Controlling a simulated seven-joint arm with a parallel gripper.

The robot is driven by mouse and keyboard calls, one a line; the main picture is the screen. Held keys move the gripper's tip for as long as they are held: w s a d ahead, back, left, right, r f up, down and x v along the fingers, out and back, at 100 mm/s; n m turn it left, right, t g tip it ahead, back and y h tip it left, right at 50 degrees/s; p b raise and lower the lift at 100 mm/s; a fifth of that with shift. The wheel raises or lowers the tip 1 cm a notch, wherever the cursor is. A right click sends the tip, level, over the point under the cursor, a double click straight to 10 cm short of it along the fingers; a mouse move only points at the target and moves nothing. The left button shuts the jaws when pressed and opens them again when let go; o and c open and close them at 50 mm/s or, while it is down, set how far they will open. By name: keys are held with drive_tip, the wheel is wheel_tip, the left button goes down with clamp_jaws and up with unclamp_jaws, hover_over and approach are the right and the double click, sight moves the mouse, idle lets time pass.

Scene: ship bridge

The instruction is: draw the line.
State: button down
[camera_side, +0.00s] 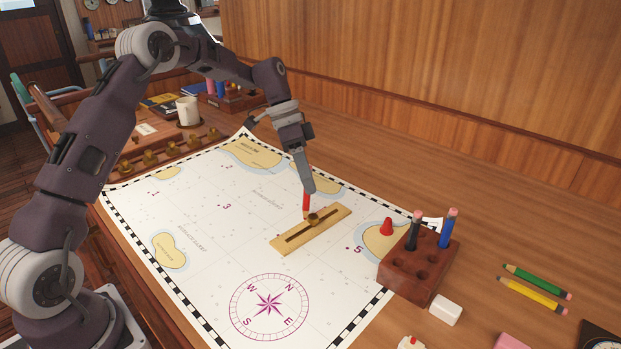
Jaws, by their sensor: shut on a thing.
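My gripper (306,190) is over the right part of the sea chart (205,240), pointing down. It is shut on a red pencil (306,202), which stands roughly upright. The pencil's lower end is beside or at the far edge of a wooden ruler (292,240) with a dark slot and a brass knob (313,219). I cannot tell whether the tip touches the chart. The chart shows small numbered marks, tan islands and a compass rose (268,306). No drawn line is clear near the pencil.
A wooden pencil block (405,272) with a black pencil (415,230) and a blue pencil (449,228) stands at the chart's right edge, near a red cone (387,227). Green (536,281) and yellow (531,294) pencils, and a white eraser (445,310), lie right. A mug (188,111) stands behind.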

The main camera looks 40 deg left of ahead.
drive_tip(key=shift+s, duration=0.6)
drive_tip(key=shift+s, duration=0.1)
drive_tip(key=shift+s+a, duration=0.1)
drive_tip(key=shift+s, duration=0.35)
drive_tip(key=shift+s, duration=0.5)
drive_tip(key=shift+s, duration=0.15)
drive_tip(key=shift+s, duration=0.4)
